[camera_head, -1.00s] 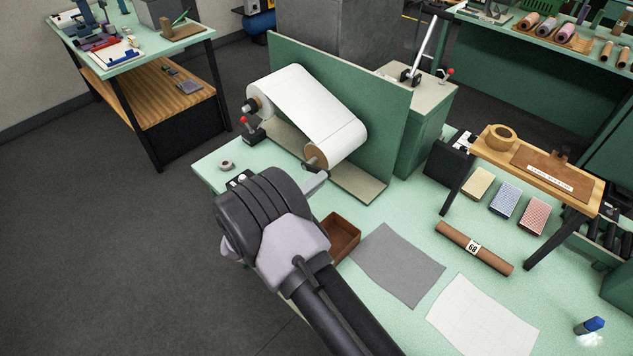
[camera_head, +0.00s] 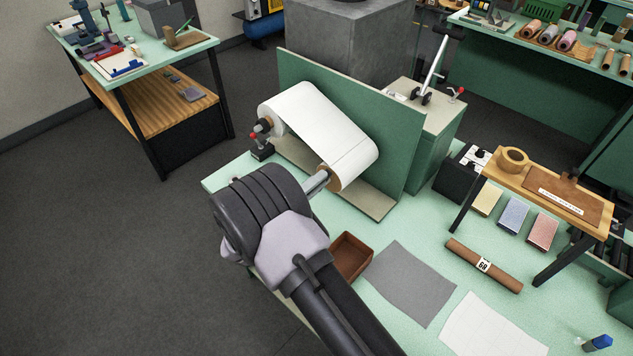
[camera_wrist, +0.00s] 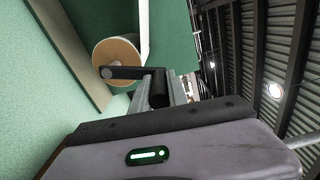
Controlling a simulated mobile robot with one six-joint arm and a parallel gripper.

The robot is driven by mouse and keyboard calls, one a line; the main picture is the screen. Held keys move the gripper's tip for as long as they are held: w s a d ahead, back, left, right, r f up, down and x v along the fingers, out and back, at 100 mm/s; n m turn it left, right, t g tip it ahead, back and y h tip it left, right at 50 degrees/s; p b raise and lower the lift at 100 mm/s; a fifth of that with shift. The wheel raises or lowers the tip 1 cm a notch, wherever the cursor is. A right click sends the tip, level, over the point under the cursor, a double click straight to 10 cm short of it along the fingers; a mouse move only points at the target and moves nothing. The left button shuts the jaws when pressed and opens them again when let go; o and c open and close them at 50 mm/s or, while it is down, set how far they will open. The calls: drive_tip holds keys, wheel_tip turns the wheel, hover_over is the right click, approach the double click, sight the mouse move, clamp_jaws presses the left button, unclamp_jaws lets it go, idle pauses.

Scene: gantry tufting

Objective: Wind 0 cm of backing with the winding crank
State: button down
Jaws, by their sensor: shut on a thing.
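The white backing (camera_head: 322,122) runs between an upper-left roller and a lower-right take-up roll on a green upright panel (camera_head: 375,115). In the wrist view the end of the take-up roll (camera_wrist: 118,55) is tan, and the dark winding crank (camera_wrist: 130,72) reaches from its centre toward my fingers. My gripper (camera_head: 320,181) is at the front of this roll. In the wrist view my gripper (camera_wrist: 168,92) is shut on the crank's black handle (camera_wrist: 158,88), which lies between the fingers. In the head view my arm and fingers mostly hide the crank.
A red-knobbed lever (camera_head: 261,147) stands left of the panel. A brown open box (camera_head: 350,258), a grey sheet (camera_head: 412,283), a white grid sheet (camera_head: 490,330) and a cardboard tube (camera_head: 484,265) lie on the green bench. A small wooden stand (camera_head: 545,188) is at right.

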drive_tip(key=shift+w+a+r, duration=0.25)
drive_tip(key=shift+w+a, duration=0.05)
drive_tip(key=shift+a, duration=0.1)
idle(0.4)
drive_tip(key=c, duration=1.3)
unclamp_jaws()
drive_tip(key=v, duration=1.7)
drive_tip(key=shift+a, duration=0.2)
drive_tip(key=shift+s, duration=0.15)
